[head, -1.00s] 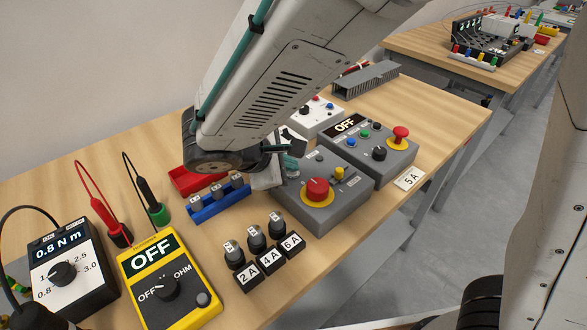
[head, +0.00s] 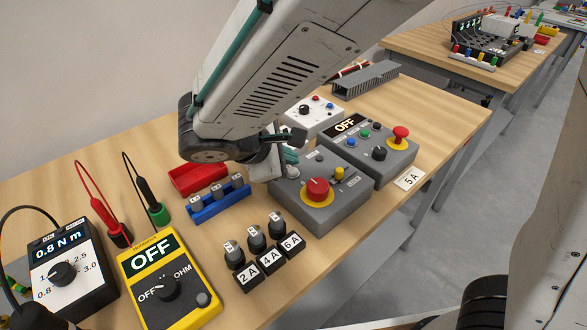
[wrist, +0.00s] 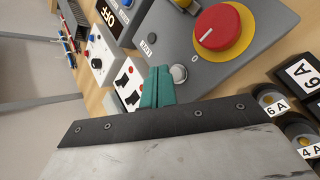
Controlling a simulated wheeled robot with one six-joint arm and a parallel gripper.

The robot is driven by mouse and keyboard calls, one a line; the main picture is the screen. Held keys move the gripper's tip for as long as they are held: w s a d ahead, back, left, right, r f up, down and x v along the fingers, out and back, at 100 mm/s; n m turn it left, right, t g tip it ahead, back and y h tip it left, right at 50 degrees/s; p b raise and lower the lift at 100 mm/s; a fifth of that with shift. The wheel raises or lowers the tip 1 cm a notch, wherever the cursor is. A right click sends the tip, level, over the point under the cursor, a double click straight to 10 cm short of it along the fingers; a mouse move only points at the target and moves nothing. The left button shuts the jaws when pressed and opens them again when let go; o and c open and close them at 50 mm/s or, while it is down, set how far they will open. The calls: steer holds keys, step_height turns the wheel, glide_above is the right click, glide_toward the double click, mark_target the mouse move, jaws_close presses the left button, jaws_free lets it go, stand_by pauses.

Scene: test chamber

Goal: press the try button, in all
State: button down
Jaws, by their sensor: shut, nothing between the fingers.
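A grey box (head: 345,207) stands on the bench with a big red knob (head: 317,187) on a yellow plate. In the wrist view, a small round pale button (wrist: 179,73) sits on this box, near the red knob (wrist: 218,29). I cannot read a "try" label on it; the small label nearby (wrist: 149,42) is too small to read. My gripper (wrist: 158,87) has teal fingertips, shut and empty, just beside the pale button. I cannot tell whether they touch it. In the head view my gripper (head: 290,158) is over the box's far left corner, partly hidden by my arm.
A second grey box (head: 398,166) with an OFF display and red mushroom button stands behind. A blue rack (head: 215,208) and red tray (head: 196,177) lie left. Fuses labelled 2A, 4A and 6A (head: 269,259) stand in front. A yellow meter (head: 170,292) reads OFF.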

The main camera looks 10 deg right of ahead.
step_height(320, 180, up, 5)
steer(key=shift+f, duration=0.1)
stand_by(0.4)
stand_by(0.6)
steer(key=s, duration=0.1)
steer(key=s+d+f+m+g, duration=0.1)
steer(key=s+d+m+g, duration=0.1)
steer(key=s, duration=0.1)
steer(key=shift+d+f, duration=0.15)
steer(key=shift+f, duration=0.15)
steer(key=s+d+m+g, duration=0.1)
steer(key=d, duration=0.1)
steer(key=s+d+m+g+y, duration=0.1)
steer(key=s+d+r+m, duration=0.1)
steer(key=s+d, duration=0.1)
steer(key=shift+d+m+g+y, duration=0.3)
steer(key=shift+d+g, duration=0.05)
steer(key=shift+g, duration=0.05)
steer(key=s+d+r+m+y, duration=0.2)
steer(key=s+d+m, duration=0.3)
steer(key=d, duration=0.2)
steer(key=s+d+r+m+y, duration=0.2)
steer(key=s+d+m+y, duration=0.1)
steer(key=s+d+m, duration=0.2)
steer(key=shift+s+d+r+m, duration=0.25)
steer(key=shift+s+d+m, duration=0.15)
steer(key=shift+d+m, duration=0.45)
